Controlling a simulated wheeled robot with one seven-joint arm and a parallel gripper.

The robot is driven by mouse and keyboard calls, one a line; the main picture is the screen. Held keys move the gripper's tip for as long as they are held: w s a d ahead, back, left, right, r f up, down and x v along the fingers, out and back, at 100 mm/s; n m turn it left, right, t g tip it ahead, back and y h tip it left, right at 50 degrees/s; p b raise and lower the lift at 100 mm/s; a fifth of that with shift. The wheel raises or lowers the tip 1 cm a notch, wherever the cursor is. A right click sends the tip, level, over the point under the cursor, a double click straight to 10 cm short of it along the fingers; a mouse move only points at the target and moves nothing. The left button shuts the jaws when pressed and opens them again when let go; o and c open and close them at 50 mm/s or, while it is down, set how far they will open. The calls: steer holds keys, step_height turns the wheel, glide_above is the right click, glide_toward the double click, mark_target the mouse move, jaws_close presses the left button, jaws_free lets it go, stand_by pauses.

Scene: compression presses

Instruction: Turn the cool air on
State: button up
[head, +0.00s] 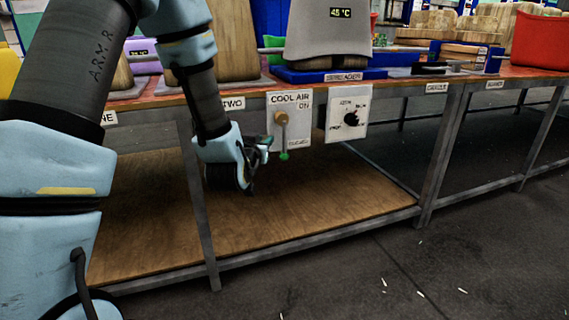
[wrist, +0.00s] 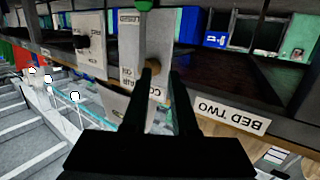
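The white COOL AIR panel (head: 301,133) hangs on the front rail of the bench, with ON printed near its top. Its lever has a brass pivot (head: 281,118) and hangs down to a green knob (head: 284,156). My gripper (head: 266,146) is just left of the lever in the head view. In the wrist view, which is upside down, my gripper (wrist: 160,72) is open, its two fingers apart. The brass pivot (wrist: 154,67) shows at the fingertips and the green knob (wrist: 143,4) at the top edge. I cannot tell whether the fingers touch the lever.
A white panel with a black rotary dial (head: 351,118) is right of the cool air panel. A press with a 45 °C display (head: 340,13) stands above. Bench legs (head: 437,160) and a wooden lower shelf (head: 300,210) are around the arm. The floor in front is open.

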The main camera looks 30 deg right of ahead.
mark_target(284, 137)
steer(key=shift+t+h, duration=0.4)
steer(key=shift+h, duration=0.3)
steer(key=w+d+f+b, duration=0.1)
steer(key=w+d, duration=0.1)
steer(key=d, duration=0.1)
steer(key=w+d+b, duration=0.1)
steer(key=w+d, duration=0.1)
steer(key=d, duration=0.1)
steer(key=w+d+f+b, duration=0.1)
steer(key=w+d, duration=0.1)
steer(key=d, duration=0.1)
steer(key=shift+w+d+f, duration=0.3)
steer(key=shift+f, duration=0.05)
steer(key=shift+c, duration=0.3)
jaws_close()
stand_by(0.3)
